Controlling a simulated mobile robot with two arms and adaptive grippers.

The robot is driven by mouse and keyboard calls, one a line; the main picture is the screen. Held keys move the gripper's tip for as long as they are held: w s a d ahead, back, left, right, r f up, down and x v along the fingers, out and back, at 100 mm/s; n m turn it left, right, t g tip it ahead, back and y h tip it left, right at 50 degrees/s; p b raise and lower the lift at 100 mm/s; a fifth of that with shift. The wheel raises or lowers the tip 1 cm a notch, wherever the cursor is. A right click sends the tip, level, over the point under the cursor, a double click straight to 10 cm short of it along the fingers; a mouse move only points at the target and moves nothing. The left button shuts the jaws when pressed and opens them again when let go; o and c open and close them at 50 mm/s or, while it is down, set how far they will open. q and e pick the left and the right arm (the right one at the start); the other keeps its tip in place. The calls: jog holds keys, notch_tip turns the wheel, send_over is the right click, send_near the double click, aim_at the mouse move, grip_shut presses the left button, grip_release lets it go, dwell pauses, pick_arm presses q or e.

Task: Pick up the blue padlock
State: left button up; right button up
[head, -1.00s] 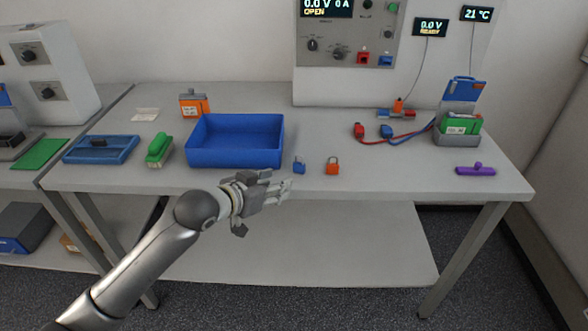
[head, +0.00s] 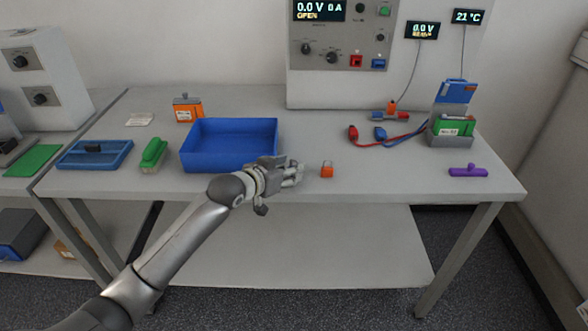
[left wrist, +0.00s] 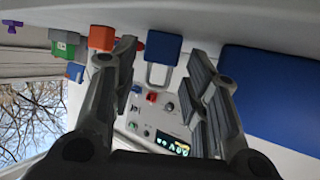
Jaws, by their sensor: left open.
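The blue padlock (left wrist: 163,48) shows in the left wrist view, which is upside down, with its grey shackle. It appears between the two spread fingers of my left gripper (left wrist: 160,85), a little beyond them, and nothing is gripped. In the head view my left gripper (head: 295,176) is open at the front of the table, right of the blue bin, and hides the blue padlock. An orange padlock (head: 327,171) stands just to the right of my fingertips; it also shows in the left wrist view (left wrist: 102,38). My right gripper is not in view.
The blue bin (head: 230,158) stands close behind and left of my left gripper. A purple object (head: 468,171) lies at the right, near a green battery in a holder (head: 452,140). Red and blue leads (head: 390,142) lie further back. The table front between the orange padlock and purple object is clear.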

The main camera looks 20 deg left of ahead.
pick_arm(q)
jog(key=shift+x, duration=0.95)
jog(key=shift+s, duration=0.1)
jog(key=c, duration=0.9)
